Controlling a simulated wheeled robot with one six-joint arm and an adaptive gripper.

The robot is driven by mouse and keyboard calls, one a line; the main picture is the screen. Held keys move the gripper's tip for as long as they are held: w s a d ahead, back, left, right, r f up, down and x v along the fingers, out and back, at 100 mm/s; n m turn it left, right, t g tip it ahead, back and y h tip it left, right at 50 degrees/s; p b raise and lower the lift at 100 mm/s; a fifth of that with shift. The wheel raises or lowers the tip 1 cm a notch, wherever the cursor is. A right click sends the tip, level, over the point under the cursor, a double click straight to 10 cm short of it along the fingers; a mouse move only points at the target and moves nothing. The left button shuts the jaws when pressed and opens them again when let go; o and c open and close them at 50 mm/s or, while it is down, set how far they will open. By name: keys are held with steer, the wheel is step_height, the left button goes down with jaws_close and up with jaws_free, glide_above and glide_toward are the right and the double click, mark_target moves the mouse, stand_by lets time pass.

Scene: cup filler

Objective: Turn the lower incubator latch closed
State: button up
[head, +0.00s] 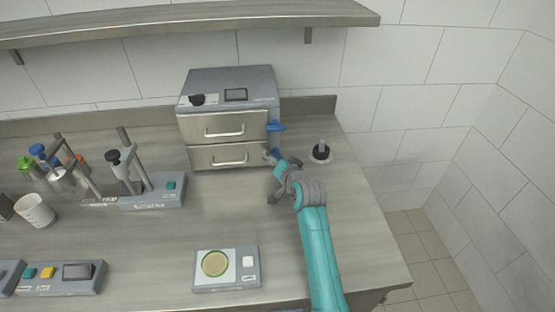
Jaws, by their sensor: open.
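The incubator (227,91) is a grey box with two drawers at the back of the counter. Its upper drawer (228,128) and lower drawer (226,157) look shut, each with a metal handle. A blue upper latch (277,126) sticks out to the right at the upper drawer's right edge. The blue lower latch (275,153) shows beside the lower drawer, partly hidden by a finger, so its exact angle is unclear. My gripper (272,178) is open, just in front of and right of the lower drawer, close to the lower latch. Whether it touches the latch cannot be told.
A black-based knob-like object (321,152) stands right of the incubator. A pipette stand (152,190), a white cup (35,211) and a button panel (62,278) are at left. A shelf (190,20) hangs above.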

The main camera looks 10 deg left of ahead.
steer(key=c, duration=1.1)
steer(key=shift+c, duration=0.3)
steer(key=shift+a+n, duration=0.1)
steer(key=shift+n, duration=0.2)
steer(key=shift+r+n+h, duration=0.1)
steer(key=shift+n+h, duration=1.7)
steer(key=shift+n, duration=0.4)
